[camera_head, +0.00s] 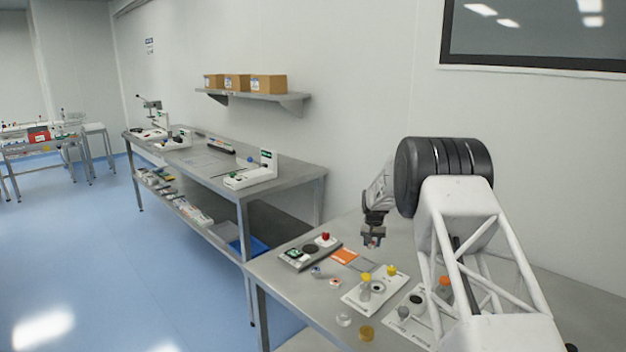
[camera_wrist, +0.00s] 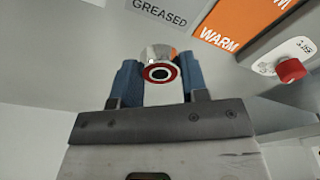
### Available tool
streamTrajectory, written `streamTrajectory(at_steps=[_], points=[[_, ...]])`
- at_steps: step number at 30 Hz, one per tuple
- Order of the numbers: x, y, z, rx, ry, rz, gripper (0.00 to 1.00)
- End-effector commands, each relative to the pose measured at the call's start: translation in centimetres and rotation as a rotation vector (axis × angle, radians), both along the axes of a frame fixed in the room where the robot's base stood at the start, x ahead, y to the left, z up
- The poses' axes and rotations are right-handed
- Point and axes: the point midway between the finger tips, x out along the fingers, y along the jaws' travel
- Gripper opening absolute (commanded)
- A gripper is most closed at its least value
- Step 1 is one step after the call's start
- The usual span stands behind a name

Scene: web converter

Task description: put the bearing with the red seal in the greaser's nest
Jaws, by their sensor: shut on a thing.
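My gripper (camera_head: 372,238) hangs above the bench, near the orange card. In the wrist view its blue fingers (camera_wrist: 158,85) are shut on the bearing with the red seal (camera_wrist: 160,73), a metal ring with a red band around a dark bore. The bearing is only a small speck in the head view. Two white plates with posts stand on the bench: one with yellow caps (camera_head: 366,300) and one with an orange cap (camera_head: 421,325). Each has a dark round spot. I cannot tell which is the greaser; my arm partly hides the second plate.
A grey box with a red knob (camera_head: 325,238) and green display stands left of the orange WARM card (camera_head: 345,256). A grey GREASED card (camera_wrist: 165,12) lies beside it. Small rings (camera_head: 335,283) lie at the bench's front, with a clear cup (camera_head: 344,320) and a yellow cup (camera_head: 366,333).

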Motion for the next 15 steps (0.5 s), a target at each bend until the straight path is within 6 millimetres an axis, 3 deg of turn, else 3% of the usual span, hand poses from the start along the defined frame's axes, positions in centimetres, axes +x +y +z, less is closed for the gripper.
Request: streamTrajectory(at_steps=[3, 6, 15], points=[[1.0, 2.7, -0.3, 0.000, 0.000, 0.092, 0.12], [1.5, 3.9, -0.5, -0.001, 0.001, 0.140, 0.12], [1.8, 4.7, -0.5, -0.001, 0.001, 0.172, 0.12]])
